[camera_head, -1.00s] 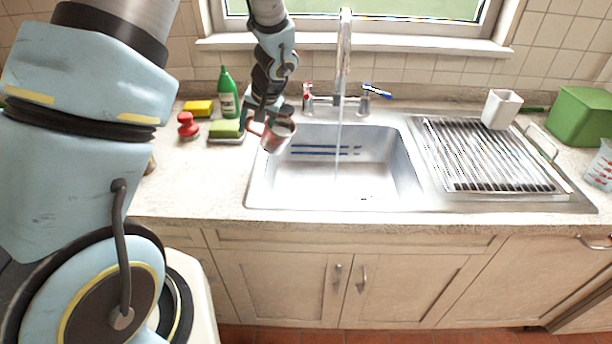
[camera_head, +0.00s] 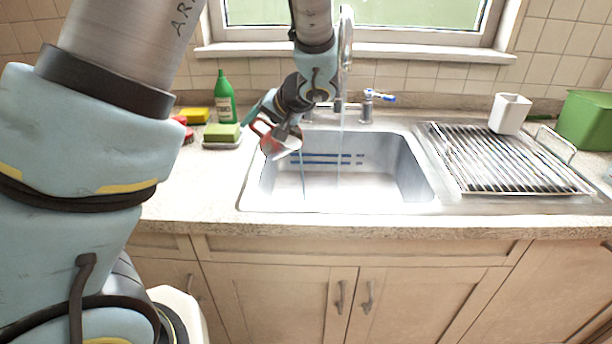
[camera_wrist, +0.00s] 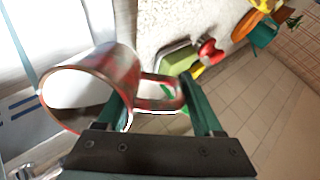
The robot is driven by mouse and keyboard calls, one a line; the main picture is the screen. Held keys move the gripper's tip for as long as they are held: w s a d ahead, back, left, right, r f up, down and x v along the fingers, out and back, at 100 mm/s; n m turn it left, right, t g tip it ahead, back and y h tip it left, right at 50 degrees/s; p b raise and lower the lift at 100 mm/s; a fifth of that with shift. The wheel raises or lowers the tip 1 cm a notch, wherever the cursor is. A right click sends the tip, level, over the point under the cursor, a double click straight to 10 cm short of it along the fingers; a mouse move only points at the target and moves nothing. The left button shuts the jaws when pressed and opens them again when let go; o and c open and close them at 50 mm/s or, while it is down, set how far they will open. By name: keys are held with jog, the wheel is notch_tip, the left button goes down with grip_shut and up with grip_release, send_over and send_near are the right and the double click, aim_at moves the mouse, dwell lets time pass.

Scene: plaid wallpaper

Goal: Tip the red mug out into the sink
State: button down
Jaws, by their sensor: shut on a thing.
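The red mug (camera_head: 279,145) hangs tilted over the left part of the sink (camera_head: 405,204), its mouth toward the basin. A thin bluish stream falls near its lip into the basin. In the wrist view the mug (camera_wrist: 112,72) lies on its side, its pale inside showing. My gripper (camera_wrist: 154,90) is shut on the mug's handle, one finger on each side. In the head view my gripper (camera_head: 265,122) is partly hidden by the wrist and mug.
The tap (camera_head: 345,45) runs into the sink right of the mug. A green bottle (camera_head: 225,98) and a sponge (camera_head: 221,132) stand on the counter at the left. A drying rack (camera_head: 505,160) with a white cup (camera_head: 509,113) is at the right.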

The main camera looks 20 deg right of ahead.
aim_at(269, 124)
jog(key=shift+r, duration=0.2)
jog(key=shift+s+d+r+t, duration=0.1)
jog(key=shift+r+t, duration=0.05)
jog(key=shift+t, duration=0.25)
jog(key=shift+s+d+f+t+y+b, duration=0.2)
jog(key=shift+s+t+y+b, duration=0.25)
jog(key=shift+t+b, duration=0.3)
jog(key=shift+s+d+f+t+y+b, duration=0.1)
jog(key=shift+s+d+t+y+b, duration=0.2)
jog(key=shift+t+y+b, duration=0.4)
dwell(1.2)
jog(key=shift+s+d+r+t+y+b, duration=0.15)
jog(key=shift+s+d+r+t+b, duration=0.1)
jog(key=shift+s+t+b, duration=0.25)
jog(key=shift+s+d+r+t+y+b, duration=0.1)
jog(key=shift+s+d+r+t+b, duration=0.1)
jog(key=shift+s+t+b, duration=0.25)
jog(key=shift+s+d+r+t+y+b, duration=0.3)
jog(key=shift+s+r+t+y+b, duration=0.25)
jog(key=shift+b, duration=0.7)
jog(key=shift+s+d+t+b, duration=0.1)
jog(key=shift+s+t+b, duration=0.05)
jog(key=shift+t+b, duration=0.15)
